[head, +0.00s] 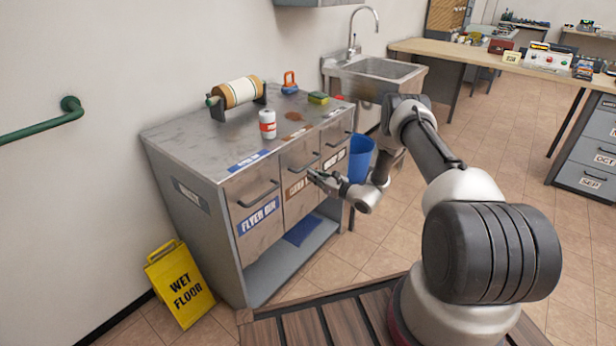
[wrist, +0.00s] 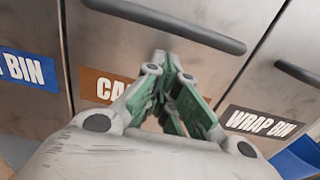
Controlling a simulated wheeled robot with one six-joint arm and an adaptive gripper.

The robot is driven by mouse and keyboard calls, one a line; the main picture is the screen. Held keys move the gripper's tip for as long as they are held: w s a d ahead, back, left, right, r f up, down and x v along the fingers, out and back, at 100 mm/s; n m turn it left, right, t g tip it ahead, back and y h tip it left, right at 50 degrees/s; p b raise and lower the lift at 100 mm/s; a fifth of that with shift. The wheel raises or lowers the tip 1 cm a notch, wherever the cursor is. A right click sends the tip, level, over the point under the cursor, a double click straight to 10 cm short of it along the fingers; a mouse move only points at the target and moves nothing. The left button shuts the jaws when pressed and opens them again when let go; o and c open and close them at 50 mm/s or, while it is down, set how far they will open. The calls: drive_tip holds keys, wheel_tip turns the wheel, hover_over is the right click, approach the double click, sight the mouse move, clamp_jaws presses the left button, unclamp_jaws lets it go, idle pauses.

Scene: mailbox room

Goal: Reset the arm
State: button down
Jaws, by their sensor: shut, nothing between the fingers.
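My gripper (head: 318,177) is shut and empty. In the head view it is held out to the left, in front of the middle door of the grey metal cabinet (head: 222,158). In the wrist view the closed green fingers (wrist: 172,68) point at the middle door, just below its dark bar handle (wrist: 165,22). They partly cover the brown label (wrist: 98,86), of which only the first letters show. I cannot tell whether the fingertips touch the door.
The cabinet top holds a paper roll (head: 238,92), a white-and-red can (head: 267,124) and a sponge (head: 318,97). A blue bin (head: 358,158) stands right of the cabinet, a yellow wet floor sign (head: 180,285) at its left. Tiled floor (head: 400,235) is open to the right.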

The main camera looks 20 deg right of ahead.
drive_tip(key=v, duration=1.1)
drive_tip(key=s+a+f+n+g+y, duration=0.1)
drive_tip(key=s+a+f+n+g, duration=0.15)
drive_tip(key=s, duration=0.35)
drive_tip(key=s+a+f+n+g+y, duration=0.1)
drive_tip(key=s+a+n+g+y, duration=0.1)
drive_tip(key=s+g, duration=0.25)
drive_tip(key=s+r+n+g, duration=0.5)
drive_tip(key=s+r, duration=0.2)
drive_tip(key=s, duration=0.2)
drive_tip(key=s+d+r+n+h, duration=0.2)
drive_tip(key=s+r+n+h, duration=0.2)
drive_tip(key=r, duration=0.9)
drive_tip(key=s+d+r+n+t+h, duration=0.1)
drive_tip(key=s+d+r+n+h, duration=0.1)
drive_tip(key=s+r+n+h, duration=0.3)
drive_tip(key=s+d+r+n+h, duration=0.2)
drive_tip(key=s+r+n, duration=0.8)
drive_tip(key=r, duration=1.2)
drive_tip(key=s+h, duration=0.2)
drive_tip(key=s, duration=0.1)
drive_tip(key=shift+s+d+r+t+h, duration=0.2)
drive_tip(key=shift+d+t+h, duration=0.1)
drive_tip(key=shift+d+t, duration=0.1)
